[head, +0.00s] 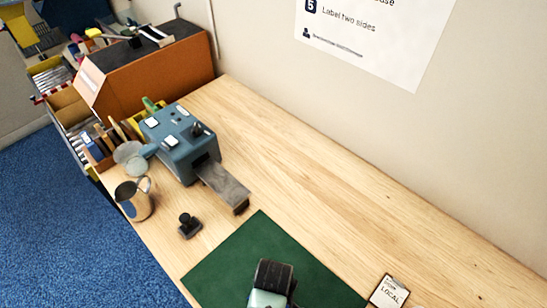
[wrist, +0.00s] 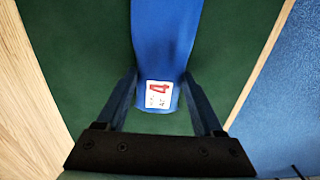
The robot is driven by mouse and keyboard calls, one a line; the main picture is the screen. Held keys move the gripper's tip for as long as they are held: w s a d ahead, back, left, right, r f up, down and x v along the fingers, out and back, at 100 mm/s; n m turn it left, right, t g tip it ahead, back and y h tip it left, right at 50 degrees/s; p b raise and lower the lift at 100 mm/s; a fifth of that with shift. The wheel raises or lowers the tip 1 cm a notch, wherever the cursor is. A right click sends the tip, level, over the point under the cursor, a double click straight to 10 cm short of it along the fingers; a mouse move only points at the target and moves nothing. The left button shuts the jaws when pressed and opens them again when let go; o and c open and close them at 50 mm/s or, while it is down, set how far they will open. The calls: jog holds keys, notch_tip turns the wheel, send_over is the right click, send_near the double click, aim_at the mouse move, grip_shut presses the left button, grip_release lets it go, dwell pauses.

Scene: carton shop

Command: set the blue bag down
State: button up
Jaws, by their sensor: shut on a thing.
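The blue bag (wrist: 167,40) shows in the wrist view as a long blue strip running up to the top edge. A white label with a red 4 (wrist: 158,94) is on its near end. My gripper (wrist: 161,92) is shut on this near end, one finger at each side. The bag is over the green mat (wrist: 80,65); I cannot tell whether it touches the mat. In the head view the mat (head: 235,257) lies at the bottom, with part of my arm above it. The bag is not visible there.
On the wooden table (head: 330,180) stand a blue-grey machine (head: 178,142), a metal jug (head: 135,200) and a black stamp-like object (head: 189,225). A card marked LOCAL (head: 389,293) lies right of the mat. Blue carpet (wrist: 285,85) lies beyond the table edge.

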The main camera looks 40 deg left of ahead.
jog(key=shift+f, duration=0.15)
jog(key=o, duration=1.5)
jog(key=shift+o, duration=0.2)
